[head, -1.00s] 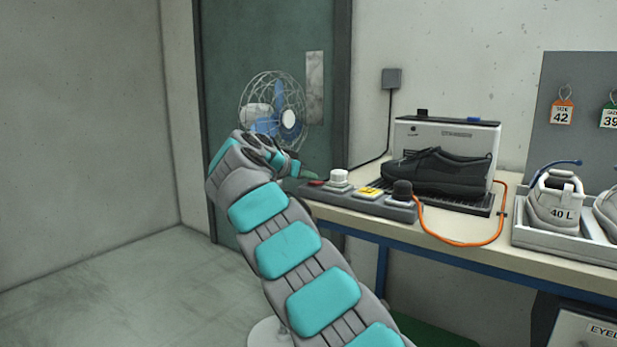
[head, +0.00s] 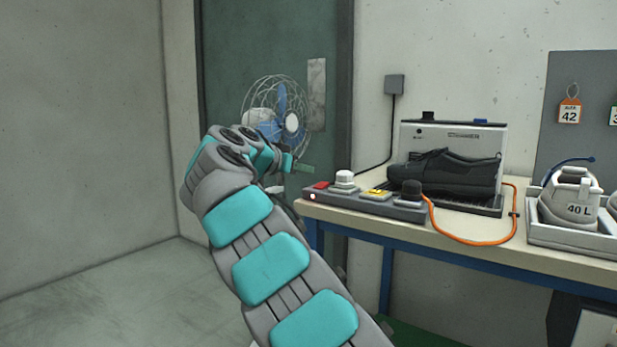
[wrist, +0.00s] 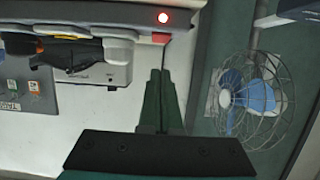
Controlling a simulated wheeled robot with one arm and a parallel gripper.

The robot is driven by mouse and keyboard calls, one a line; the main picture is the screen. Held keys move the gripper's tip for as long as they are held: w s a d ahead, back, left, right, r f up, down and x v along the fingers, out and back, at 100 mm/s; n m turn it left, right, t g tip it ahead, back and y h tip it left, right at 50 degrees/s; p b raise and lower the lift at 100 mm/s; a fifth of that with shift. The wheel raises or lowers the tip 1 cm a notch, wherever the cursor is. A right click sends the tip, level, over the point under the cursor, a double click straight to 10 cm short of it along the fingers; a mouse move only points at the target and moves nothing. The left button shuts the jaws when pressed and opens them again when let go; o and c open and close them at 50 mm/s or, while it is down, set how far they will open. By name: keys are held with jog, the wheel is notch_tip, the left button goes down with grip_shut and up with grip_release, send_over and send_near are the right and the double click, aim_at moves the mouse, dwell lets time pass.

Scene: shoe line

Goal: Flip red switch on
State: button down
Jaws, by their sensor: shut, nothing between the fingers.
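The red switch (head: 321,185) sits at the left end of a grey control strip (head: 360,203) along the bench's front edge. A small light (head: 312,196) glows on the strip's front below it. In the wrist view a glowing red light (wrist: 163,17) shows at the top, beyond my fingertips. My gripper (head: 290,163) is shut and empty, left of and slightly above the switch, apart from it. Its two dark green fingers lie together in the wrist view (wrist: 161,76). My wrist hides part of the gripper in the head view.
The strip also carries a white knob (head: 344,178), a yellow switch (head: 376,194) and a black knob (head: 411,189). A black shoe (head: 445,172) stands by a white machine on the bench (head: 460,240). A wire-cage fan (head: 277,112) stands behind my gripper. Left floor is clear.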

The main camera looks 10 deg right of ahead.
jog(key=s+a, duration=0.4)
jog(key=s, duration=0.1)
jog(key=shift+a+r+b, duration=0.3)
jog(key=shift+a+b, duration=0.05)
